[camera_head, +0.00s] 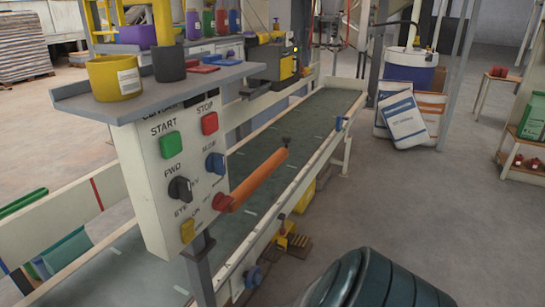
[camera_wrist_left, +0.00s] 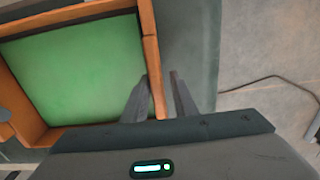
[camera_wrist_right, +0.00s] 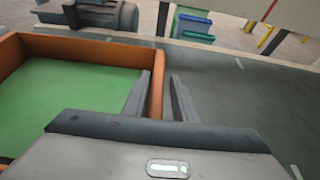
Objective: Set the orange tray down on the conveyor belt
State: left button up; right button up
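The orange tray has orange walls and a green inside. It fills the left of the left wrist view (camera_wrist_left: 75,70) and the left of the right wrist view (camera_wrist_right: 60,98). My left gripper (camera_wrist_left: 160,82) has one finger on each side of a tray wall and looks shut on it. My right gripper (camera_wrist_right: 160,82) looks shut on another wall. The conveyor belt (camera_head: 312,112) is a dark green-grey strip; it also shows beside the tray in the right wrist view (camera_wrist_right: 225,85). I cannot tell whether the tray touches the belt. Neither gripper shows in the head view.
A control panel (camera_head: 150,170) with a shelf above stands in front of the belt and hides part of it. A yellow pot (camera_head: 115,78) and a dark cup (camera_head: 169,63) sit on the shelf. An orange bar (camera_head: 260,180) crosses near the belt rail. Open floor lies at right.

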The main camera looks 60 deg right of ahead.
pick_arm(q)
jog(key=shift+d+r, duration=0.1)
jog(key=shift+d, duration=0.1)
pick_arm(e)
jog(key=shift+a+r, duration=0.1)
jog(key=shift+a, duration=0.05)
pick_arm(q)
jog(key=shift+r, duration=0.1)
jog(key=shift+r, duration=0.7)
notch_tip(320, 180, up, 10)
jog(key=shift+r, duration=0.2)
pick_arm(e)
jog(key=shift+s, duration=0.1)
jog(key=v, duration=1.2)
pick_arm(q)
jog(key=shift+r, duration=0.1)
pick_arm(e)
jog(key=shift+o, duration=0.4)
